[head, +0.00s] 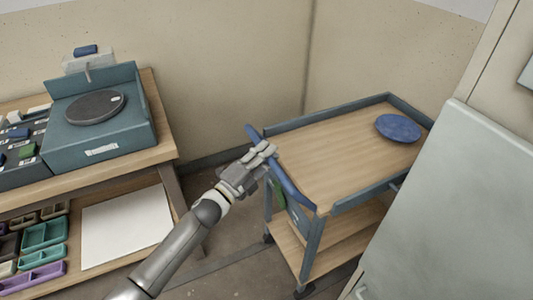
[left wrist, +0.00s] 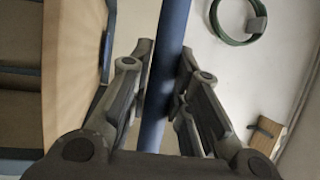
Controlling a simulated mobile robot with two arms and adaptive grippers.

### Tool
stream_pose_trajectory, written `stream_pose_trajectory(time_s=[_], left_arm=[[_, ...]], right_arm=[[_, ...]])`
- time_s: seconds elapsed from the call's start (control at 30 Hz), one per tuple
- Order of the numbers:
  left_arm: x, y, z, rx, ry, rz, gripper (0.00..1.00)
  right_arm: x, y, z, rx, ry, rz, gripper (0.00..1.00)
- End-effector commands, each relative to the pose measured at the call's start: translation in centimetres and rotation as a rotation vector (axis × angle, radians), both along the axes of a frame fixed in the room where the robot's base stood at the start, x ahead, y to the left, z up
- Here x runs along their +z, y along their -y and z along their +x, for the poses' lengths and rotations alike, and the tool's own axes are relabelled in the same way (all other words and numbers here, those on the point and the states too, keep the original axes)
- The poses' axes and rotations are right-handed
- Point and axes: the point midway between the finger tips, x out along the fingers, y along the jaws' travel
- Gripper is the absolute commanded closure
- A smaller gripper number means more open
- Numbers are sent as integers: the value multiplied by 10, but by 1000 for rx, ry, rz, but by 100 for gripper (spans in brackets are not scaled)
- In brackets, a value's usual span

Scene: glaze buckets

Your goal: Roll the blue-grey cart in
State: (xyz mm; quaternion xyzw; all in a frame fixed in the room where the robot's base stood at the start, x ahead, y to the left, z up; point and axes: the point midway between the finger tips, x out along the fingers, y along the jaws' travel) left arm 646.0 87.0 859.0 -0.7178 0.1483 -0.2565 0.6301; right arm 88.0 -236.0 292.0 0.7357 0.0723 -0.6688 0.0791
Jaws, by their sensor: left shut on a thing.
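The blue-grey cart (head: 318,206) stands at the right of the head view, near the room's corner. It has a wooden top, a lower wooden shelf and casters. A blue plate (head: 398,128) lies on its top. My left gripper (head: 262,152) is shut on the cart's blue handle bar (head: 288,184), near the bar's far end. In the left wrist view the handle (left wrist: 168,70) runs between the two fingers of the gripper (left wrist: 168,85). My right gripper is in neither view.
A wooden workbench (head: 160,152) with a teal scale-like box (head: 100,135) stands at the left. Coloured trays sit on its lower shelf. A pale cabinet or door panel (head: 455,200) closes off the right side. Bare floor (head: 225,255) lies between bench and cart.

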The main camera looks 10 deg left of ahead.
Motion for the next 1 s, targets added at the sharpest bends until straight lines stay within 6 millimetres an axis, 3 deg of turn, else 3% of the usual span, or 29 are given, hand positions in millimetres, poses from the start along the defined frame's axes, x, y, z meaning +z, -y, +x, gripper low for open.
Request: stream_pose_trajectory(time_s=[0.27,0.3,0.47,0.8,1.0], left_arm=[[1,2,0,-2,1,-1,100],[1,2,0,-2,1,-3,79],[1,2,0,-2,1,-2,59],[0,0,-2,0,0,-1,59],[-6,-14,-23,-1,-2,-1,59]], right_arm=[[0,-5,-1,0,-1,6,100],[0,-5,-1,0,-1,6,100],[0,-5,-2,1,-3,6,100],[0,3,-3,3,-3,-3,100],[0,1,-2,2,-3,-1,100]])
